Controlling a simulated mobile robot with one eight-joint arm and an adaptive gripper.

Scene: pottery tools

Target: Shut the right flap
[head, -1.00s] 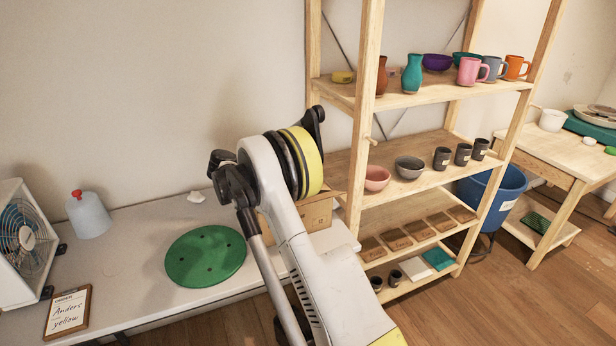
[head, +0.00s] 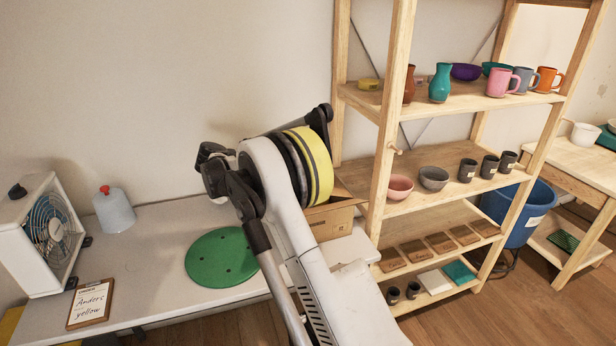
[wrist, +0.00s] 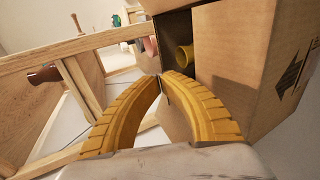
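A brown cardboard box (head: 332,222) stands on the white table, partly hidden behind my arm in the head view. In the wrist view the box (wrist: 268,60) fills the right side, with a black arrow printed on it. A dark opening shows its inside, with a yellow round-ended thing (wrist: 185,56) in it. A large cardboard panel (wrist: 226,48) borders the opening on the right; I cannot tell if it is the right flap. My gripper (wrist: 163,78) has two yellow ribbed fingers with tips together, close in front of the box's edge. I cannot tell whether they touch it. Nothing shows held.
A wooden shelf (head: 385,150) with pottery stands right beside the box. On the white table (head: 150,255) are a green disc (head: 220,258), a fan (head: 45,235), a red-capped bottle (head: 114,210) and a clipboard (head: 90,304). A blue bucket (head: 522,212) stands further right.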

